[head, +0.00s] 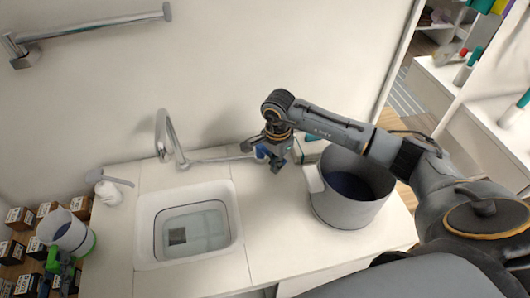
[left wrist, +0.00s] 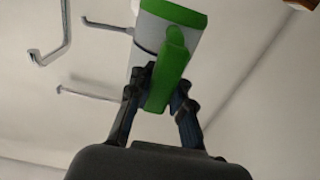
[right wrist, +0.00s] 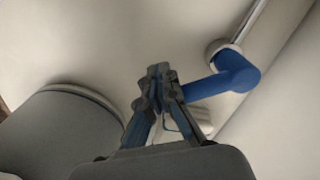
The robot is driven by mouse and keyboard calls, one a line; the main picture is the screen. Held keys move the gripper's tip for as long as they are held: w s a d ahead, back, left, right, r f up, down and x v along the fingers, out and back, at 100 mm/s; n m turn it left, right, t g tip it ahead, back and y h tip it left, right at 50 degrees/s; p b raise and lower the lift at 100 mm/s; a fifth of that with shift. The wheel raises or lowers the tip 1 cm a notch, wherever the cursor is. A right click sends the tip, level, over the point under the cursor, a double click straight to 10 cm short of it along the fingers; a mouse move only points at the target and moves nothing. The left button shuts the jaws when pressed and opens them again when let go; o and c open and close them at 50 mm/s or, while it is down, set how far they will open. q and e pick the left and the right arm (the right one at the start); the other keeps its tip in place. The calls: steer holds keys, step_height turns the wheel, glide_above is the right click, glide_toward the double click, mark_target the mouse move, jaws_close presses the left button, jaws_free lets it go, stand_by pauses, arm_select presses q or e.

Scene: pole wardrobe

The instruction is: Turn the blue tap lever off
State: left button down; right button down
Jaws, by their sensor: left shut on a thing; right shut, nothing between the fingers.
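The blue tap lever (head: 262,152) sits at the right end of a thin metal pipe near the wall. In the right wrist view the lever (right wrist: 234,76) is a bent blue piece just right of my fingers. My right gripper (right wrist: 160,78) is shut and empty beside the lever; I cannot tell whether they touch. In the head view my right gripper (head: 277,162) points down over the counter. The chrome tap spout (head: 163,132) stands behind the sink. My left gripper (left wrist: 160,75) is shut on the green handle (left wrist: 170,68) of a white jug (head: 65,230).
The white sink (head: 145,235) has clear water in it. A large grey pot (head: 345,213) stands on the counter right of my right gripper. A white dispenser (head: 108,192) stands left of the sink. A metal rail (head: 95,27) is on the wall. Labelled boxes (head: 18,217) are at the left.

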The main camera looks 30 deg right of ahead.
arm_select(q)
steer(key=shift+f+b, duration=0.25)
steer(key=shift+b, duration=0.1)
arm_select(e)
steer(key=shift+d+f, duration=0.1)
steer(key=shift+d, duration=0.25)
arm_select(q)
steer(key=shift+a+f, duration=0.1)
steer(key=shift+a, duration=0.05)
arm_select(e)
steer(key=shift+w+d, duration=0.1)
steer(key=shift+d, duration=0.1)
